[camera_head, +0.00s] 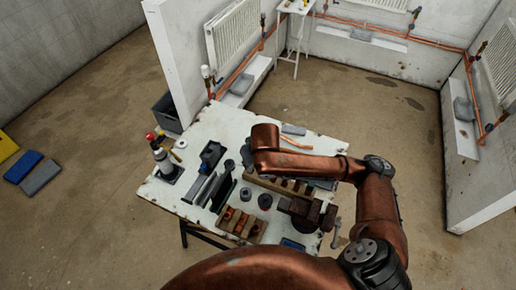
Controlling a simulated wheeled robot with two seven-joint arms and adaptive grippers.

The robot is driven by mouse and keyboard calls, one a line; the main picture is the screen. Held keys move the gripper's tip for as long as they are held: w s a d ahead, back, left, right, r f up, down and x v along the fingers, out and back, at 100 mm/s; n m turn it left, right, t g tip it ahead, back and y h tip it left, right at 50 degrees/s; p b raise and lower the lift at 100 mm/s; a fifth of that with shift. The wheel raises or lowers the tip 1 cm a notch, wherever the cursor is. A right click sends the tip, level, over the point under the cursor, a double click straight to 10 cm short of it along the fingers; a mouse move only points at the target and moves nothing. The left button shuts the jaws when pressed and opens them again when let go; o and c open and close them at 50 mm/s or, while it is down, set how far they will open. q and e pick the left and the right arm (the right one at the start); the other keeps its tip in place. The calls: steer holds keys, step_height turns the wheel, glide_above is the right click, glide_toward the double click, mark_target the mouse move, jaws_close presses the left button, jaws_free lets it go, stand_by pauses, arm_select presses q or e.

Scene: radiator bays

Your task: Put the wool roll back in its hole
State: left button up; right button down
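A wooden block with a row of dark holes (292,188) lies on the worktable, partly under my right arm. A second wooden block (240,223) with copper-coloured pieces in it lies near the front edge. I cannot pick out the wool roll for certain; small dark round pieces stand between the blocks, one at the middle (265,201) and one to its left (245,194). My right arm reaches in from the right, its wrist above the table. A dark part at its end, probably my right gripper (247,157), is too small and hidden to read. My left gripper is not in view.
The white worktable (205,135) also bears a vise (305,212), a torch-like tool with a red knob (160,155), a white ring (180,144) and dark tools (212,158). A grey bin (166,113) stands behind. Radiator (236,32) bays surround open floor.

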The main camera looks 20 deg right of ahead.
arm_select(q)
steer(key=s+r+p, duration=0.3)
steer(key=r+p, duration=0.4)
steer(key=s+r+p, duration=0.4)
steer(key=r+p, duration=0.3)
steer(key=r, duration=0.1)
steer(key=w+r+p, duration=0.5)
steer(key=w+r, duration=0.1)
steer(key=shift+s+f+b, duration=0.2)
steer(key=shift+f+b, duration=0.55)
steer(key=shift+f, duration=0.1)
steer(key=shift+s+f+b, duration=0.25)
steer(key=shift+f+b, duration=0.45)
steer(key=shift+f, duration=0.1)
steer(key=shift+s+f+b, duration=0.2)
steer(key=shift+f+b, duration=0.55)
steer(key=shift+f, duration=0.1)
arm_select(e)
steer(key=w+d+f+n+y, duration=0.1)
steer(key=w+d+f+n, duration=0.1)
steer(key=d+f+n, duration=0.2)
steer(key=w+d+f+n+g+y, duration=0.1)
steer(key=w+d+f+n+y, duration=0.1)
steer(key=f+n, duration=0.3)
steer(key=shift+d+f+g, duration=0.3)
steer(key=shift+d+f, duration=0.55)
steer(key=shift+f, duration=0.85)
